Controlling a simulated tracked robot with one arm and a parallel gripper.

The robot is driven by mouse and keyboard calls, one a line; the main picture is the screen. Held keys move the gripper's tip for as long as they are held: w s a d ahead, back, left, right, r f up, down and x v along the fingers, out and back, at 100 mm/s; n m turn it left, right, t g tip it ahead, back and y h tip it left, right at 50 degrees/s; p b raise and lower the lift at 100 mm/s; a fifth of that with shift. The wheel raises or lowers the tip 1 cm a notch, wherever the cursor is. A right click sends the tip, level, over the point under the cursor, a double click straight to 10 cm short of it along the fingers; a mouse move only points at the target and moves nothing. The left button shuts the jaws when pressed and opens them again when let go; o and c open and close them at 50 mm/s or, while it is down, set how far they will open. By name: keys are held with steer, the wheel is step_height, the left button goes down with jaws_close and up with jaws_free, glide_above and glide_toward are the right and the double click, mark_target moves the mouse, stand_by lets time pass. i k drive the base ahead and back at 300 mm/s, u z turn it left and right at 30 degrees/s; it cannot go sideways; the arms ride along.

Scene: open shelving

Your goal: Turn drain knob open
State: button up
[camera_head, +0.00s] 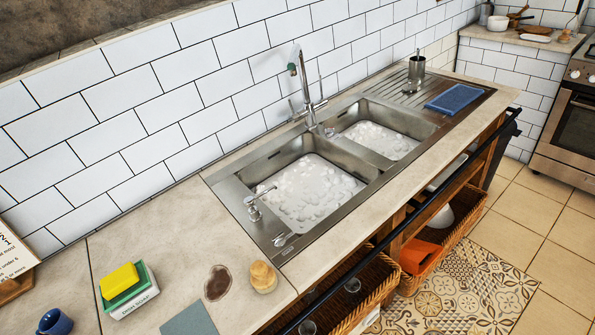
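A steel double sink (233,193) is set in the counter, and both basins hold foamy water. A small metal knob (285,239) sits on the near front corner of the sink's rim; it looks like the drain knob, but its turn position is too small to tell. A metal spout or pump (253,205) stands on the rim to its left. Another small metal fitting (330,131) is near the divider. A tall curved faucet (304,85) rises behind the basins. My gripper is not in view.
A dark rail (355,274) runs along the counter front. Tiled floor (555,265) is clear at right.

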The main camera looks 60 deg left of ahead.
mark_target(280, 240)
steer(key=u, duration=0.35)
steer(key=i, duration=0.9)
steer(key=u, duration=0.55)
